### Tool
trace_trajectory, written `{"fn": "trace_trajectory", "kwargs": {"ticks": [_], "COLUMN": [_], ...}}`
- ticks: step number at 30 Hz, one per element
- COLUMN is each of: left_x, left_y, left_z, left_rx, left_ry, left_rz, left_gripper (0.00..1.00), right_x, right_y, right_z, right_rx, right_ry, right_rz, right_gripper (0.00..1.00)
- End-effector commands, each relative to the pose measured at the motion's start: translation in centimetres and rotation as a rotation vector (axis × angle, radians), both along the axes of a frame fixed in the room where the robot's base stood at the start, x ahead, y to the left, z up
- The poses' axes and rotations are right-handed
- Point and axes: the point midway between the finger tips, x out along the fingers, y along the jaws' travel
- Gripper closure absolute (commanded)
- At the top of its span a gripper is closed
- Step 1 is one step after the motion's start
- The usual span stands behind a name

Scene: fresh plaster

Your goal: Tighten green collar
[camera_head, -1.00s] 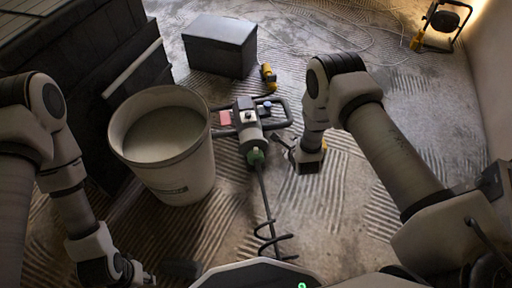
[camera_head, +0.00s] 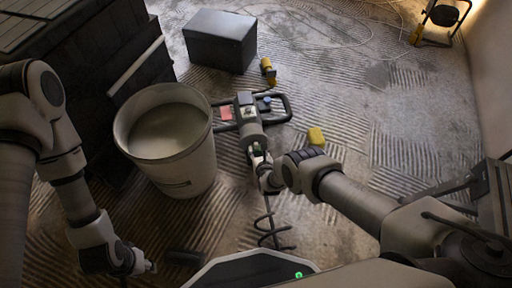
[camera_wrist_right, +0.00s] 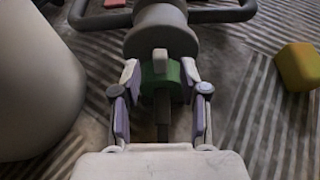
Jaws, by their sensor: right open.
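The mixer (camera_head: 248,112) lies on the floor with a grey body, a looped handle frame and a spiral paddle (camera_head: 270,230). Its green collar (camera_wrist_right: 175,72) sits below the grey body in the right wrist view, partly hidden by a pale tab. My right gripper (camera_wrist_right: 162,98) is open, with one finger on each side of the collar. I cannot tell whether the fingers touch it. In the head view my right gripper (camera_head: 260,160) mostly hides the collar. My left gripper (camera_head: 146,268) is low at the left, away from the mixer, its jaws unclear.
A bucket of grey plaster (camera_head: 165,175) stands close left of the mixer. A yellow block (camera_head: 315,135) lies to the right. A dark box (camera_head: 220,42), a yellow connector (camera_head: 268,68) and a work lamp (camera_head: 440,20) are farther back.

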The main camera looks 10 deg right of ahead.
Motion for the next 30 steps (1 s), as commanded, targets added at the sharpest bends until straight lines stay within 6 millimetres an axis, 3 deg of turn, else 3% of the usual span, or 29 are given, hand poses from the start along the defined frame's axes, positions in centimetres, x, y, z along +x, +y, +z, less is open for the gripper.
{"fn": "trace_trajectory", "kwargs": {"ticks": [1,7,12,20,21,24,30], "left_x": [0.0,0.0,0.0,0.0,0.0,0.0,0.0], "left_y": [0.0,0.0,0.0,0.0,0.0,0.0,0.0], "left_z": [-2.4,-5.9,-6.8,-6.6,-6.6,-6.6,-6.6], "left_rx": [0.000,0.000,0.000,0.000,0.000,0.000,0.000], "left_ry": [0.000,0.000,0.000,0.000,0.000,0.000,0.000], "left_rz": [0.000,0.000,0.000,0.000,0.000,0.000,0.000], "left_gripper": [0.60,0.60,0.60,0.60,0.60,0.60,0.60], "right_x": [0.9,3.5,4.4,4.4,4.4,4.4,4.5], "right_y": [0.0,-0.1,-0.1,-0.1,-0.1,-0.1,-0.1], "right_z": [-1.5,-2.3,-2.1,-1.8,-1.8,-1.8,-1.8], "right_rx": [0.000,-0.001,-0.001,-0.001,-0.001,-0.001,-0.002], "right_ry": [-0.004,-0.003,-0.001,0.000,0.000,0.000,-0.001], "right_rz": [0.000,0.001,0.001,0.001,0.001,0.001,0.001], "right_gripper": [0.56,0.56,0.56,0.56,0.70,1.00,1.00]}}
